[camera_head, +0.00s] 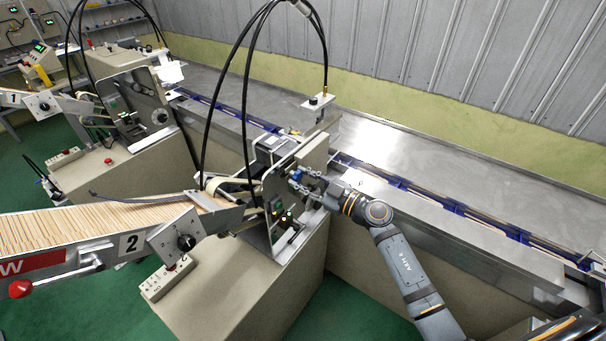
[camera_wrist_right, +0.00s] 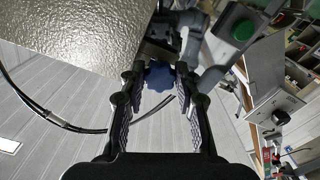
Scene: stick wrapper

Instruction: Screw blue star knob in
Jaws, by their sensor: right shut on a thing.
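The blue star knob (camera_wrist_right: 159,76) sits between the fingertips of my right gripper (camera_wrist_right: 160,82) in the right wrist view. The fingers are shut on it from both sides. In the head view, my right gripper (camera_head: 305,183) is at the right side of machine number 2, and a small bit of blue knob (camera_head: 296,175) shows at its fingertips. The knob's shaft and the hole behind it are hidden. My left gripper is in neither view.
The feed tray of sticks (camera_head: 95,228) with a number 2 plate (camera_head: 130,243) is at the left. A long steel conveyor (camera_head: 420,160) with blue holders runs behind my right arm. Black hoses (camera_head: 247,80) arch over the machine. A green button (camera_wrist_right: 244,30) shows near the fingers.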

